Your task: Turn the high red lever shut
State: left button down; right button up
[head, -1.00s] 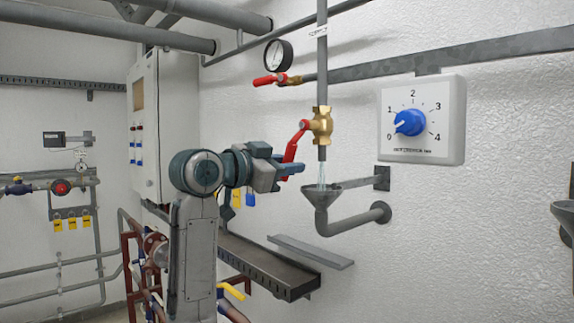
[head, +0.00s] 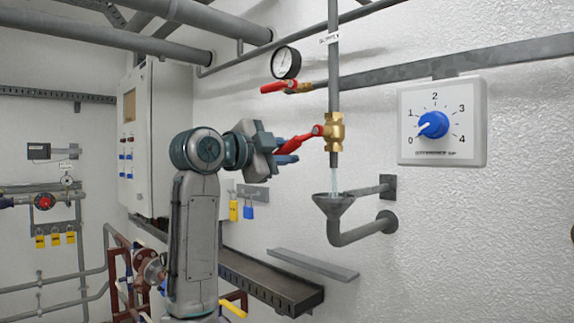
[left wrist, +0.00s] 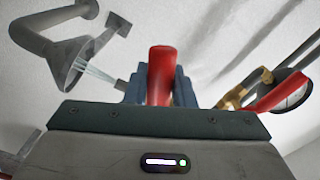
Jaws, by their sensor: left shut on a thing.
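The high red lever (head: 297,142) sits on a brass valve (head: 334,131) on the vertical grey pipe. It points left and a little down from the valve. My left gripper (head: 286,150) is shut on the lever's outer end. In the left wrist view the lever (left wrist: 160,72) stands between the two fingers. Water (head: 334,180) runs from the pipe's lower end into a grey funnel (head: 333,203); the stream also shows in the left wrist view (left wrist: 97,72). My right gripper is not in view.
A second red lever (head: 278,87) and a round gauge (head: 286,62) sit just above the valve. A dial box with a blue knob (head: 433,125) is on the wall to the right. A grey shelf (head: 312,264) lies below.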

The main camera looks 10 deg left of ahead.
aim_at(281, 147)
pick_arm(q)
jog(key=shift+w+a+r+m, duration=0.15)
jog(key=shift+a+r+m, duration=0.1)
jog(key=shift+r+m, duration=0.55)
jog(key=shift+w+a+r+m, duration=0.15)
jog(key=shift+r+m, duration=0.45)
jog(key=shift+m, duration=0.6)
jog(key=shift+r+m, duration=0.6)
jog(key=shift+m, duration=0.2)
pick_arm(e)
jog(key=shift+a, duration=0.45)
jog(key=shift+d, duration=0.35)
pick_arm(q)
jog(key=c, duration=1.2)
grip_release()
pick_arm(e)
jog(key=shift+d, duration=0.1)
